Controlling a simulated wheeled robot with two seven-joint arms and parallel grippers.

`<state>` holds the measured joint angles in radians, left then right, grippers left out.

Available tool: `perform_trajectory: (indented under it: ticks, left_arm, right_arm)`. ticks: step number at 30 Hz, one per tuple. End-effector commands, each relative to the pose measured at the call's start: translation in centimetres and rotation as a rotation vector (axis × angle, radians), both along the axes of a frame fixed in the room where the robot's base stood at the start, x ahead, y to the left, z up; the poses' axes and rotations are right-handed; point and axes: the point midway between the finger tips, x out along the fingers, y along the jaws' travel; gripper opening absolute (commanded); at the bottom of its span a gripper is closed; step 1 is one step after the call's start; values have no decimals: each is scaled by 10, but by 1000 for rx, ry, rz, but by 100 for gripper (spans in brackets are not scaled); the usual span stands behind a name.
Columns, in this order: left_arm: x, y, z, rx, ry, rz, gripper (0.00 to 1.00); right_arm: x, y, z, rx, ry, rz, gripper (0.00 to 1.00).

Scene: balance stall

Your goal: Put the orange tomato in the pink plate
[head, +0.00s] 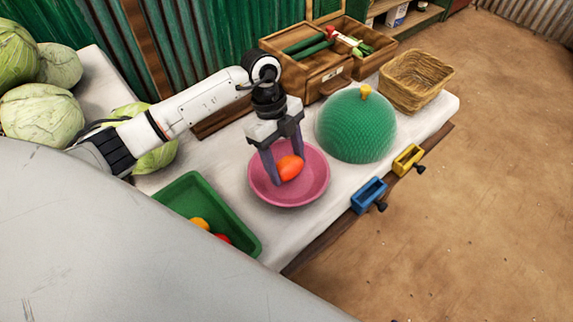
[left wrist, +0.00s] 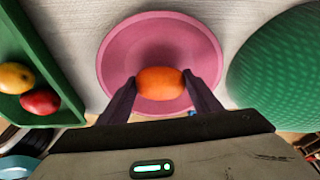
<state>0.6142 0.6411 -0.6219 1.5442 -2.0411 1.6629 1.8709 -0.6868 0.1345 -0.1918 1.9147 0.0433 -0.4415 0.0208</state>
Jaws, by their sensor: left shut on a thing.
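The orange tomato (head: 290,167) is between the fingers of my left gripper (head: 284,178), which is shut on it. The gripper points down over the pink plate (head: 316,184), which lies on the white table. In the left wrist view the tomato (left wrist: 160,83) is held between both fingertips, in front of the plate (left wrist: 125,50). I cannot tell whether the tomato touches the plate. My right gripper is not in view.
A green tray (head: 180,190) with a yellow and a red item stands left of the plate. A green mesh dome (head: 356,125) stands close on the right. A wicker basket (head: 416,80), wooden crates (head: 310,75), and blue (head: 368,195) and yellow (head: 407,160) boxes are farther right and behind.

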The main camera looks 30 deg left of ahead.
Motion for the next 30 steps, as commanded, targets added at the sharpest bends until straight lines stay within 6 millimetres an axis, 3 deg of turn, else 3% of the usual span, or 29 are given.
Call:
perform_trajectory:
  ticks: [3,12,13,16,25,30]
  left_arm:
    - [0,0,-13,-1,1,0,34]
    - [0,0,-15,0,0,-1,34]
    - [0,0,-15,0,0,-1,60]
    - [0,0,-15,0,0,-1,77]
    - [0,0,-13,0,0,-1,77]
    - [2,4,2,1,-4,0,77]
  right_arm:
    - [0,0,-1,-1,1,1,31]
    - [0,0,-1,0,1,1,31]
    - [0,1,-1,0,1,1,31]
    - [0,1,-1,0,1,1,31]
    - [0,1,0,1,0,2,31]
    - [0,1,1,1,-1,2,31]
